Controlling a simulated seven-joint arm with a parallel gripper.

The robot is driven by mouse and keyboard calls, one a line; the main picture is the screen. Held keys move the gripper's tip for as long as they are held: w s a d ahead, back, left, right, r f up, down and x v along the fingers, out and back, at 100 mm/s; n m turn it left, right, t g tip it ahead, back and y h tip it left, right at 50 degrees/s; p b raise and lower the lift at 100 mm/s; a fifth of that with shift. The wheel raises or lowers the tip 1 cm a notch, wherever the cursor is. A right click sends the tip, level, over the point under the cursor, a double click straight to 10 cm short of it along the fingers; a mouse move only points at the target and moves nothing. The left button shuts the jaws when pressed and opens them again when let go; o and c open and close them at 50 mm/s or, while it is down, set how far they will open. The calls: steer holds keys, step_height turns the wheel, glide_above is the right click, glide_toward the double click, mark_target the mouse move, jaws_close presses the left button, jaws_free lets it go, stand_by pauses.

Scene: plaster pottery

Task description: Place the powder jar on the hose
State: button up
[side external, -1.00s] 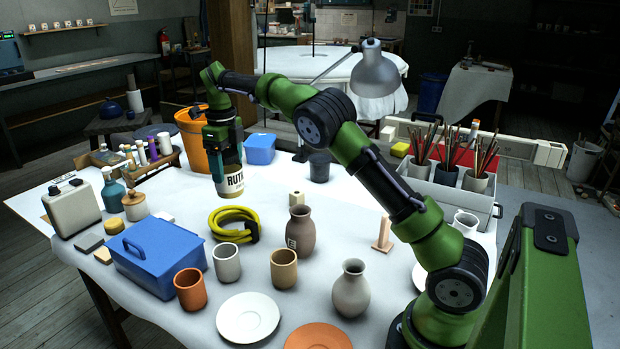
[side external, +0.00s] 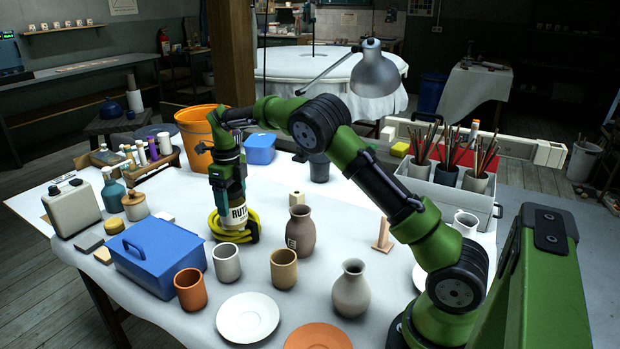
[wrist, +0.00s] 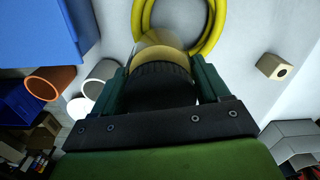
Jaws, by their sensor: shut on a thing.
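The powder jar (side external: 237,215) has a white label with dark letters and a dark upper part. My gripper (side external: 229,197) is shut on it and holds it upright from above. The yellow hose (side external: 220,232) lies coiled on the white table, and the jar's lower end is at the coil in the side view. In the wrist view, the jar (wrist: 160,58) sits between the fingers of my gripper (wrist: 162,85), with the yellow hose (wrist: 219,18) curving around beyond it. Whether the jar touches the hose or hovers just over it, I cannot tell.
A blue toolbox (side external: 158,255) stands left of the hose. A grey cup (side external: 227,263) and a tan cup (side external: 284,268) stand in front. A brown vase (side external: 300,231) and a small beige block (side external: 297,198) are to the right. An orange bucket (side external: 195,130) stands behind.

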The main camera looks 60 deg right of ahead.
steer(key=o, duration=1.4)
steer(key=shift+f, duration=0.1)
step_height(320, 180, up, 12)
steer(key=shift+r, duration=0.1)
steer(key=s+a+r+n+t+y, duration=0.1)
steer(key=s+a+r+n+t, duration=0.2)
steer(key=s+n, duration=0.5)
steer(key=s+a+r+n+t+y, duration=0.1)
steer(key=s+a+r+n, duration=0.2)
steer(key=s+r+n, duration=0.35)
steer(key=s+a+f+n+t, duration=0.1)
steer(key=s+a+f+n, duration=0.1)
steer(key=s+n, duration=0.3)
steer(key=s+a+f+n+t, duration=0.1)
steer(key=s+a+f+n, duration=0.1)
steer(key=s+n, duration=0.3)
steer(key=s+a+f+n+t, duration=0.1)
steer(key=s+a+f+n, duration=0.1)
steer(key=s+f+n, duration=0.2)
steer(key=shift+s+a+f+n, duration=0.15)
steer(key=shift+s+a+n, duration=0.25)
steer(key=shift+s+n, duration=0.4)
